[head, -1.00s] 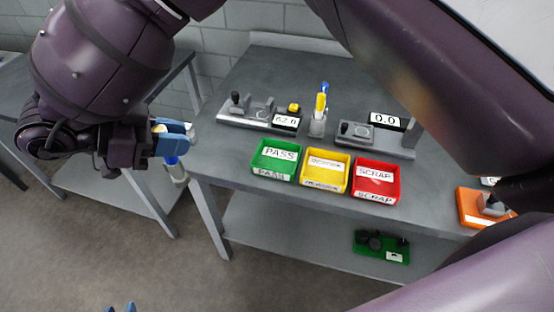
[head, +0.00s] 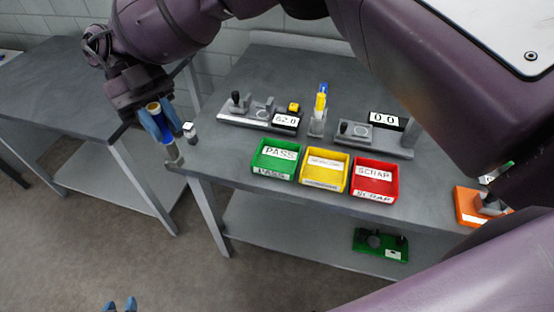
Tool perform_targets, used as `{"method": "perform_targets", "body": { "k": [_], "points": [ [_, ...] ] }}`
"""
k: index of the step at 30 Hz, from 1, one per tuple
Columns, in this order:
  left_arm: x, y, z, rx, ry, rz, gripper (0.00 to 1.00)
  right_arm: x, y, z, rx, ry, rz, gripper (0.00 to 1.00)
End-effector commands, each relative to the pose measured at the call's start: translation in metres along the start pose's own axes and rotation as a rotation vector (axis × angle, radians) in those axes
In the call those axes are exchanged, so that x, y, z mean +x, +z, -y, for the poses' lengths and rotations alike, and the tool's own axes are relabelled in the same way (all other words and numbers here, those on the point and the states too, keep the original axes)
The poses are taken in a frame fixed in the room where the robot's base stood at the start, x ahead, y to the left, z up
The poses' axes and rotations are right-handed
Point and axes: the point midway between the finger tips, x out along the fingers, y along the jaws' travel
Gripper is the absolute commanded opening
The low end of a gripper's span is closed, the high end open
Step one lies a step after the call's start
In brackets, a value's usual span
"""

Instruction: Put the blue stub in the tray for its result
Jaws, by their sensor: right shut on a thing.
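My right gripper (head: 163,124) hangs just left of the bench's front left corner. Three trays stand in a row on the bench: the green PASS tray (head: 257,161), the yellow tray (head: 305,175) with a label too small to read, and the red SCRAP tray (head: 394,180). All look empty. My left gripper (head: 120,305) shows only its two blue fingertips, apart, at the bottom edge.
Behind the trays are a fixture (head: 232,118) with a 62.0 display, a holder (head: 317,127) with blue and yellow pieces, and a fixture (head: 362,144) reading 0.0. A small white block (head: 189,131) sits near the bench corner. An orange item (head: 466,207) is at right.

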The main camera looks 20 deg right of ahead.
Motion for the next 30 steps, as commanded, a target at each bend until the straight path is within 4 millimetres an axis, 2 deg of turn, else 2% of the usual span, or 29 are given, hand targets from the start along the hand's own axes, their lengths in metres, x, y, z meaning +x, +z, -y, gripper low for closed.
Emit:
{"method": "perform_targets", "body": {
  "k": [21,26,30],
  "points": [
    [-0.003,-0.003,0.000,-0.001,0.000,0.003,0.38,-0.014,-0.005,0.014,0.255,0.476,-0.004,0.00],
    [-0.005,-0.005,0.001,-0.001,0.000,0.004,0.38,-0.020,-0.008,0.025,0.379,0.702,-0.001,0.00],
    [-0.007,-0.007,0.001,-0.001,-0.001,0.004,0.38,-0.028,-0.011,0.039,0.516,0.955,0.000,0.00]
  ]
}}
